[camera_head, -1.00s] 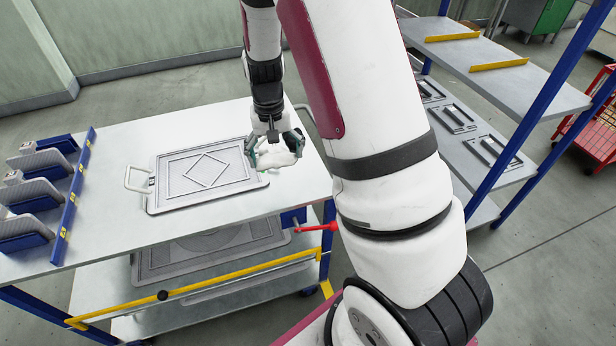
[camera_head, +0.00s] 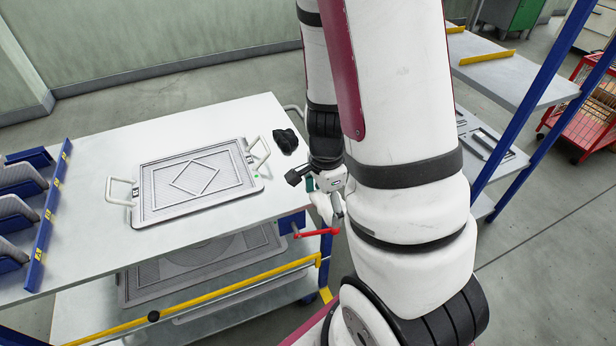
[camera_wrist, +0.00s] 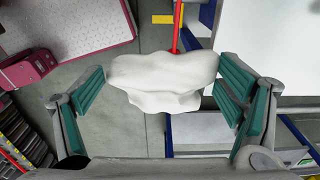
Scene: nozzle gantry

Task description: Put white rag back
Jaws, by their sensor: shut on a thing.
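The white rag (camera_wrist: 165,82) hangs bunched between the two green-padded fingers of my gripper (camera_wrist: 162,80) in the wrist view. The fingers press on its left and right ends, and its middle sags. In the head view, my gripper (camera_head: 328,203) is just off the right edge of the table, above the red handle. Part of the rag shows there as a white patch, hard to tell from the white gripper parts.
A black crumpled cloth (camera_head: 283,141) lies on the white table (camera_head: 215,119), right of the grey framed plate (camera_head: 165,206). A red handle (camera_head: 317,233) juts from the table's right side. A blue-posted shelf unit (camera_head: 508,75) stands at right.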

